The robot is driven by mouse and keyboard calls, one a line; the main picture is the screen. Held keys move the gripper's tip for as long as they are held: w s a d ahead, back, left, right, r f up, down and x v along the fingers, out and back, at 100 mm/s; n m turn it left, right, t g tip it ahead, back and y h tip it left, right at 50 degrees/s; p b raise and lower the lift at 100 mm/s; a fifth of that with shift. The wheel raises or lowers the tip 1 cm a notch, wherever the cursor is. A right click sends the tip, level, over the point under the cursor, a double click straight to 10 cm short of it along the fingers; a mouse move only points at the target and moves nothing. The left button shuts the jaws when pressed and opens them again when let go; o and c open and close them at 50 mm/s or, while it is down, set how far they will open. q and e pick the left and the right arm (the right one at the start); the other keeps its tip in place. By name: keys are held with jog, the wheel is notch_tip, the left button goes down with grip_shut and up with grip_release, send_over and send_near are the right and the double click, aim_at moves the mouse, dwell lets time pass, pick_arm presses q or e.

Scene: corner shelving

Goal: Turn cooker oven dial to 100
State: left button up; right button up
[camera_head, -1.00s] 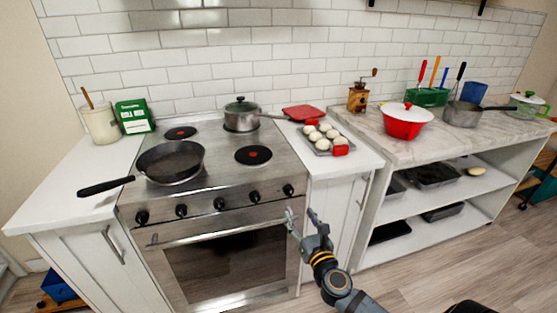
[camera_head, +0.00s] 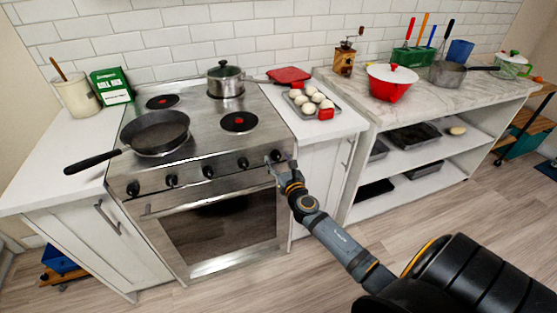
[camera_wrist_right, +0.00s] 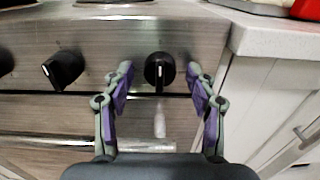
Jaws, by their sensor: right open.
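The cooker (camera_head: 200,165) has a steel front with a row of several black dials above the oven door (camera_head: 222,232). The rightmost dial (camera_head: 275,156) is close to my right gripper (camera_head: 281,168) in the head view. In the right wrist view this dial (camera_wrist_right: 159,69) sits between the two open fingers of my right gripper (camera_wrist_right: 161,88), with a gap on both sides. Its pointer ridge is about vertical. A neighbouring dial (camera_wrist_right: 63,70) is to the left with its ridge tilted. Dial markings are too small to read. My left gripper is not in view.
The oven handle (camera_wrist_right: 60,143) runs below the dials. A white counter edge and cabinet (camera_head: 322,180) stand right of the cooker. A frying pan (camera_head: 157,132) and a lidded pot (camera_head: 226,80) are on the hob. The floor in front is clear.

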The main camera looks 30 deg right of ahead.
jog(key=c, duration=1.2)
jog(key=shift+o, duration=0.2)
jog(key=shift+m, duration=0.3)
jog(key=m+b, duration=0.2)
jog(key=m, duration=0.3)
jog(key=shift+f, duration=0.1)
jog(key=m+b, duration=0.1)
jog(key=m, duration=0.4)
jog(key=shift+m+b, duration=0.4)
jog(key=m+b, duration=0.3)
jog(key=m, duration=0.4)
jog(key=shift+m+b, duration=0.5)
jog(key=shift+m, duration=1.4)
